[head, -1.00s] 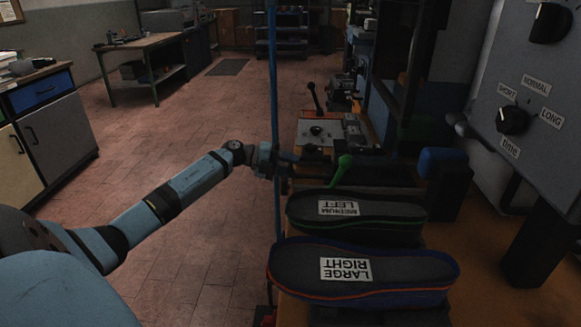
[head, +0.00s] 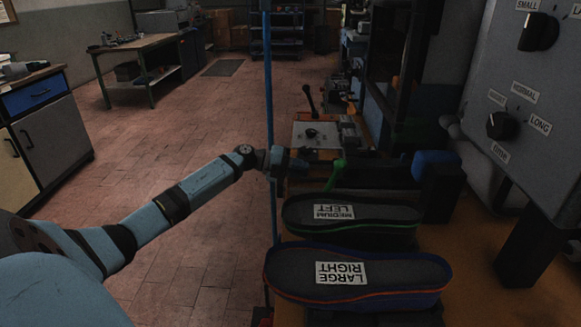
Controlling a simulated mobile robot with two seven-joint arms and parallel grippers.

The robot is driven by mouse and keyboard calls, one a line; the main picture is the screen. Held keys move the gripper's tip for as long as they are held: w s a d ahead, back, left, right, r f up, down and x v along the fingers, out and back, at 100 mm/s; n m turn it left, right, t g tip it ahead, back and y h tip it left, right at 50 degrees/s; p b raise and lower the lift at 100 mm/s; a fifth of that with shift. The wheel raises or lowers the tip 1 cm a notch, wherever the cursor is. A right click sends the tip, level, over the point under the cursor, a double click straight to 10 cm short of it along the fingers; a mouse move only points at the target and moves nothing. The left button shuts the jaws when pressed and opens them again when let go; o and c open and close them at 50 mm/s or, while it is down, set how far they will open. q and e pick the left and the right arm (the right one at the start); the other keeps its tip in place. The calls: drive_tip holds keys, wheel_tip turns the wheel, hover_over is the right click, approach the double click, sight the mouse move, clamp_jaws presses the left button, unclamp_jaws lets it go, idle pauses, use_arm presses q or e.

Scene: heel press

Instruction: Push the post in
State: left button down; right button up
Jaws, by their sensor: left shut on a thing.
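My left gripper (head: 287,162) is at the left edge of the press, just left of the green-topped lever (head: 338,166). It is shut on a small dark part there, which the fingers mostly hide. I cannot tell for certain which part is the post. A blue rounded pad (head: 435,161) on a dark block stands to the right of the lever. Two dark shoe forms lie in front: one labelled medium left (head: 378,213), the other large right (head: 405,270). My right gripper is not in view.
A thin blue upright pole (head: 268,85) stands right beside my left wrist. A grey control panel (head: 540,90) with dials fills the right side. A second station with a black lever (head: 309,97) lies beyond. Open tiled floor (head: 150,130) is on the left.

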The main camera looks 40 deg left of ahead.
use_arm(q)
drive_tip(key=c, duration=1.1)
unclamp_jaws()
drive_tip(key=shift+c, duration=0.2)
drive_tip(key=shift+s+a, duration=0.1)
drive_tip(key=shift+a, duration=0.05)
drive_tip(key=v, duration=1.3)
drive_tip(key=shift+s+a+p, duration=0.2)
drive_tip(key=shift+s+p, duration=0.05)
drive_tip(key=shift+p, duration=0.2)
drive_tip(key=shift+r, duration=0.1)
